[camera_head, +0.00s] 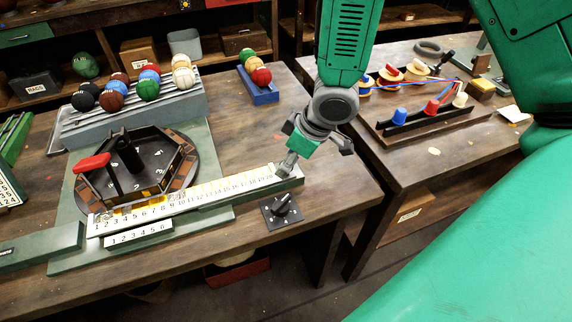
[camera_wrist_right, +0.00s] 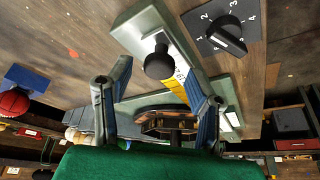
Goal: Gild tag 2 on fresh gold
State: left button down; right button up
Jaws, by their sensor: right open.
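My right gripper (camera_head: 316,158) is open above the right end of the numbered scale (camera_head: 190,197); one finger is close to that end. In the right wrist view its open fingers (camera_wrist_right: 160,92) straddle a black knob (camera_wrist_right: 158,62) on a green rail, apparently not gripping it. A yellow-gold strip (camera_wrist_right: 172,84) runs along the scale beside the knob. At left, a dark turntable (camera_head: 82,192) bears a hexagonal tray with small numbers, a black post (camera_head: 125,152) and a red-handled lever (camera_head: 93,162). A short plate numbered 1 to 6 (camera_head: 138,234) lies in front. My left gripper is not in view.
A black dial (camera_head: 282,208) sits on the table in front of the scale's right end; it also shows in the wrist view (camera_wrist_right: 228,35). Several coloured balls (camera_head: 147,88) rest on a sloped rack behind. A second table holds cups (camera_head: 431,106) and spools.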

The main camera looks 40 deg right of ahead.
jog(key=shift+w+f, duration=0.2)
jog(key=shift+f, duration=0.4)
grip_shut()
jog(key=shift+w+a+r+p, duration=0.1)
jog(key=shift+a+r+p, duration=0.05)
jog(key=shift+a+p, duration=0.35)
jog(key=shift+d, duration=0.1)
grip_release()
jog(key=v, duration=1.1)
jog(key=shift+d+r, duration=0.2)
jog(key=shift+r, duration=0.05)
